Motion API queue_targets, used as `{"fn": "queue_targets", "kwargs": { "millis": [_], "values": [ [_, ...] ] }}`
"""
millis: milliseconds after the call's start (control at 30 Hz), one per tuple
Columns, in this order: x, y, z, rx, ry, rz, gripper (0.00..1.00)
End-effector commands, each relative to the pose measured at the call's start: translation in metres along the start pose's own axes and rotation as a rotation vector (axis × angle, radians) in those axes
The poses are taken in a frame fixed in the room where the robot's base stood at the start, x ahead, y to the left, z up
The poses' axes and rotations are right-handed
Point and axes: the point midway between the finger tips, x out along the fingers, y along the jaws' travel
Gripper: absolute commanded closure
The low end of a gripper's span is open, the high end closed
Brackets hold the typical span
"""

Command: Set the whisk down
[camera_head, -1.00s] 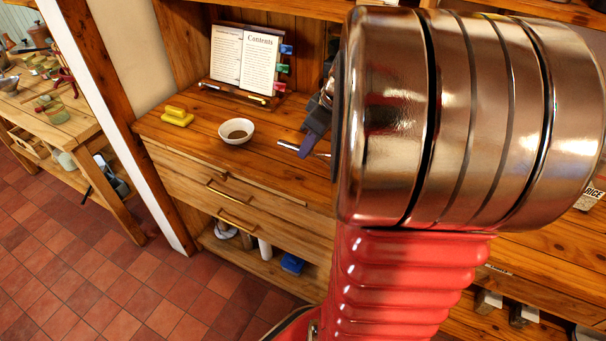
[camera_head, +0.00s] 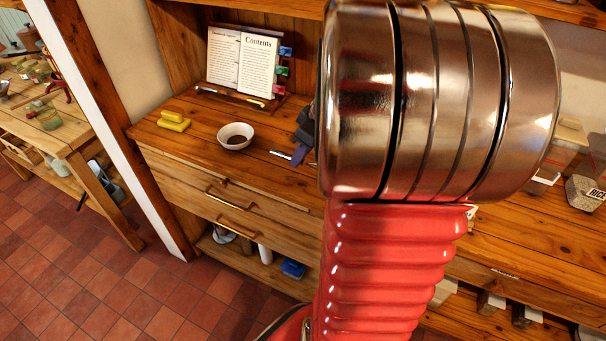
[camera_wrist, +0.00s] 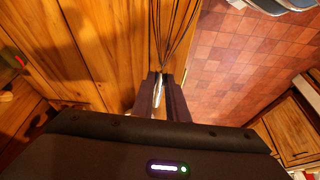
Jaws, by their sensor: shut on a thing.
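My gripper (camera_wrist: 164,82) is shut on the whisk (camera_wrist: 170,40). In the wrist view the whisk's thin wires fan upward from between the dark fingers. The wires lie over the counter's edge line, with wood on the left and floor tiles on the right. In the head view my gripper's fingertip (camera_head: 298,153) is low over the wooden counter (camera_head: 190,148), right of the white bowl. A short metallic piece of the whisk (camera_head: 280,154) shows left of the finger. My arm hides the rest. I cannot tell whether the whisk touches the counter.
A white bowl (camera_head: 235,136) with brown contents and a yellow block (camera_head: 174,121) stand on the counter. An open book (camera_head: 242,62) leans at the back, with coloured clips (camera_head: 283,70) beside it. A container marked RICE (camera_head: 586,192) is far right. Counter left of the bowl's front is clear.

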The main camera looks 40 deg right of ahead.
Motion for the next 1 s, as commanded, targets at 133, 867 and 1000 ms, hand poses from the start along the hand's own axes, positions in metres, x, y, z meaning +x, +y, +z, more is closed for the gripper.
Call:
{"fn": "queue_targets", "kwargs": {
  "millis": [133, 867, 1000],
  "values": [
    [0.012, 0.0, 0.006, 0.0, -0.001, 0.0, 1.0],
    [0.054, 0.0, 0.024, 0.003, -0.001, 0.0, 1.0],
    [0.055, 0.001, 0.024, 0.001, -0.001, 0.002, 1.0]
  ]
}}
